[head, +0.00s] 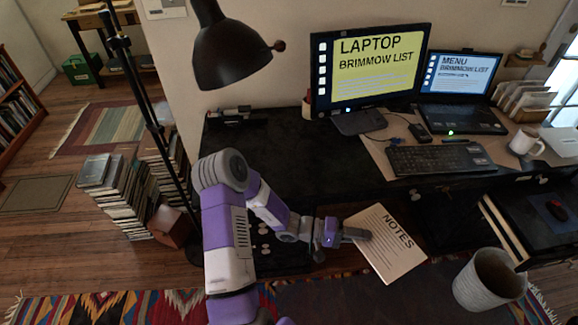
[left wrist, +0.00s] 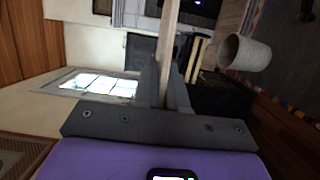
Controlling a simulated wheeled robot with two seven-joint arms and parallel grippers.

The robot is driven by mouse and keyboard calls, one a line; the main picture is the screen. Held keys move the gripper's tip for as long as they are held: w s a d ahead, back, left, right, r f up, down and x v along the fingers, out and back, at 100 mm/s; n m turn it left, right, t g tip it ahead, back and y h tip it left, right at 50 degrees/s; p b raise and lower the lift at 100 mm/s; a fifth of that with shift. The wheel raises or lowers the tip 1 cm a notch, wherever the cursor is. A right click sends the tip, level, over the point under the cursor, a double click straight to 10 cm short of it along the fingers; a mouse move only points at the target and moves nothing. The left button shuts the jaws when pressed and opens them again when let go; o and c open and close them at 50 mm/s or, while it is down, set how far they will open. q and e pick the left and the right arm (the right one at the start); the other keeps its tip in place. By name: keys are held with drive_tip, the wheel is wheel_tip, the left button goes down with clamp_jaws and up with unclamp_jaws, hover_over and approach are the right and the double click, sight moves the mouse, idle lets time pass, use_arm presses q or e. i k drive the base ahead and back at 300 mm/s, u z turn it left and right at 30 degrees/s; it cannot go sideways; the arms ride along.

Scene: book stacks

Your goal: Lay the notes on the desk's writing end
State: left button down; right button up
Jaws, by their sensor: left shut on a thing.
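The notes (head: 385,244) are a cream sheet or pad with "NOTES" printed on it. In the head view they are held out in front of the desk's front edge, above the floor. My left gripper (head: 350,235) is shut on their left edge. In the left wrist view the notes (left wrist: 168,40) show edge-on as a pale strip between the fingers of my left gripper (left wrist: 165,90). The dark desk (head: 290,150) stands behind; its left part has a wide bare top. My right gripper is not in view.
A monitor (head: 368,65), laptop (head: 460,95), keyboard (head: 440,158) and mug (head: 526,142) occupy the desk's right part. A black lamp (head: 228,50) hangs over its left part. A waste bin (head: 488,280) stands at the lower right. Book stacks (head: 120,195) stand on the floor at left.

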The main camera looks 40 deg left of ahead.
sight(294, 172)
drive_tip(key=u, duration=0.85)
drive_tip(key=i, duration=0.85)
drive_tip(key=u, duration=0.85)
